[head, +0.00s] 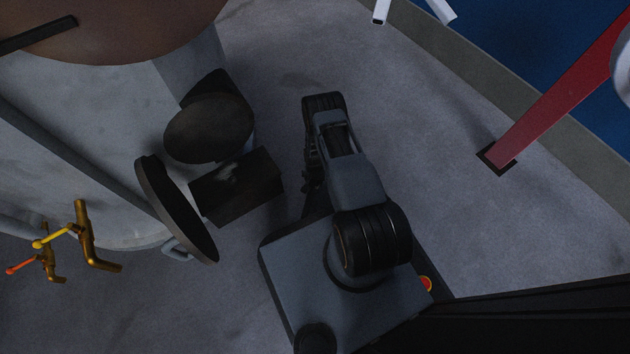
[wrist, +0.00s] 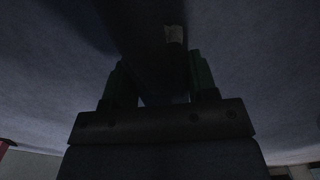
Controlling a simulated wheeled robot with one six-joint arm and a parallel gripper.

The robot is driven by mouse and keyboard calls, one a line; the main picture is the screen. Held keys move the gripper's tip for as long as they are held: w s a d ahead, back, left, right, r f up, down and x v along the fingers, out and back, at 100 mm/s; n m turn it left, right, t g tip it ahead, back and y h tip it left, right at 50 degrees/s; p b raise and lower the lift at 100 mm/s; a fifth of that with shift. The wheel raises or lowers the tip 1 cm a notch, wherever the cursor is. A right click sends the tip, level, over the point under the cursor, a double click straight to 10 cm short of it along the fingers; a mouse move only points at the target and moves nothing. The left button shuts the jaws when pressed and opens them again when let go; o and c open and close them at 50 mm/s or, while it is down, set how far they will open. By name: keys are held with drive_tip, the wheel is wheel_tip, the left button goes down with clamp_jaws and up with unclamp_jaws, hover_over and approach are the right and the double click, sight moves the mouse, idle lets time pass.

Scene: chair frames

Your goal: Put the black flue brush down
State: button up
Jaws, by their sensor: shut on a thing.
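In the wrist view my gripper (wrist: 160,72) is shut on a dark, long thing, which I take to be the black flue brush (wrist: 152,50). It runs from between the two fingers up to the top edge of the picture, with a small pale patch on it. The picture is too dark to show bristles or the brush's ends. Grey floor lies behind it; I cannot tell whether the brush touches it. In the head view my arm hides most of the gripper, and I cannot make out the brush there.
Left of my arm in the head view are a dark open box (head: 237,187), a dark round disc (head: 209,128) and a tilted round lid (head: 172,207). Brass valves (head: 88,238) are at far left. A red post (head: 560,95) stands right. Grey floor (head: 450,190) between is clear.

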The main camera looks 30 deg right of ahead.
drive_tip(key=shift+f, duration=0.55)
drive_tip(key=shift+r, duration=0.1)
drive_tip(key=o, duration=1.1)
drive_tip(key=shift+c, duration=0.2)
